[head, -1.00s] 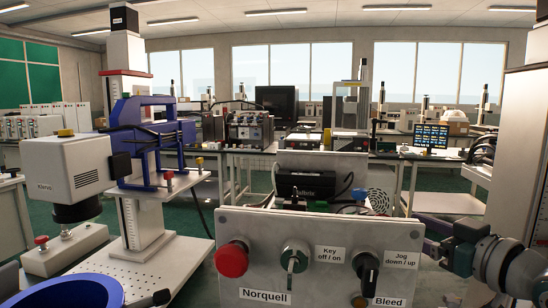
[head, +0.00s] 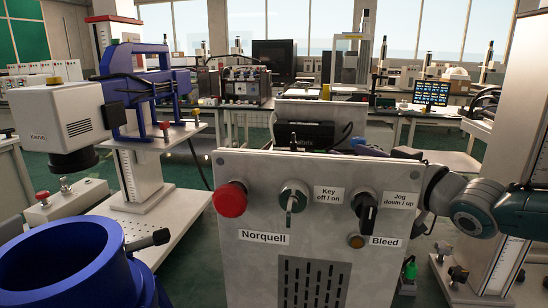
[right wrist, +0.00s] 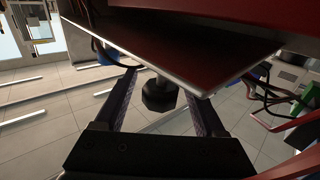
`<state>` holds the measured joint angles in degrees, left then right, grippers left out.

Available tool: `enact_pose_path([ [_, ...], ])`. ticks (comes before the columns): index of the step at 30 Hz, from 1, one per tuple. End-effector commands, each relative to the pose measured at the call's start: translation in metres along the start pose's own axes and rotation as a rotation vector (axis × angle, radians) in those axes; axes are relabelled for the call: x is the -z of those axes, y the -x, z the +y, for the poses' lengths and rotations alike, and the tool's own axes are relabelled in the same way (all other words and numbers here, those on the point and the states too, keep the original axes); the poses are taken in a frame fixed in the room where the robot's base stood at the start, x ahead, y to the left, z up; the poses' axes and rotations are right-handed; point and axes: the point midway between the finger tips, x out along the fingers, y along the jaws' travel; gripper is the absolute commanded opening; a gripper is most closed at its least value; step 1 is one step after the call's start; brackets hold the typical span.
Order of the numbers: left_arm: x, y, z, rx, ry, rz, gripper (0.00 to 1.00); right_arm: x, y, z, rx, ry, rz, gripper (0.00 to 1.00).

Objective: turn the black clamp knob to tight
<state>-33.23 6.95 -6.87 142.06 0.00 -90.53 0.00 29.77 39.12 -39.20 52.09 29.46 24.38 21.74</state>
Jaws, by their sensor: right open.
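In the right wrist view, a black faceted knob (right wrist: 160,95) on a short grey stem sits at the underside of a flat plate (right wrist: 185,45). My right gripper (right wrist: 160,80) is open, with one dark finger on each side of the knob; I see no clear contact. In the head view, my right arm comes in from the right and passes behind the grey control panel (head: 240,265). Part of my right gripper (head: 371,150) shows as a dark purple shape above the panel's top edge; the rest is hidden. I cannot pick out this knob in the head view.
The panel carries a red button (head: 230,199), a key switch (head: 293,197) and a black jog switch (head: 366,210). A small green bottle (head: 409,270) is right of the panel.

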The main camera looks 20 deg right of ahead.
Motion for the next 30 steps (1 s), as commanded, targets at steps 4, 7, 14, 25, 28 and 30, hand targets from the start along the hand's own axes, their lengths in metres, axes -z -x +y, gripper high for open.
enact_pose_path([
  [4, -0.0002, -0.0017, 0.0014, -0.004, 0.005, 0.001, 0.5, 0.0005, -0.0041, -0.0001, 0.0, 0.0, 0.001, 0.72],
  [7, 0.0, -0.0014, 0.0018, -0.005, 0.006, 0.001, 0.5, 0.0007, -0.0041, 0.0, 0.0, 0.001, 0.0, 0.72],
  [14, 0.0, -0.0013, 0.0017, -0.005, 0.006, 0.001, 0.5, 0.0007, -0.0038, 0.0, 0.0, 0.001, 0.0, 0.58],
  [25, -0.0002, -0.0013, 0.0004, -0.001, 0.001, 0.001, 0.5, 0.0006, -0.0036, 0.0002, 0.0, 0.001, 0.0, 0.17],
  [28, -0.0004, -0.0013, -0.0003, 0.001, -0.001, 0.0, 0.5, 0.0006, -0.0036, 0.0002, 0.0, 0.001, 0.0, 0.06],
  [30, -0.0005, -0.0013, -0.0006, 0.002, -0.003, 0.0, 0.5, 0.0006, -0.0036, 0.0002, 0.0, 0.001, 0.0, 0.0],
])
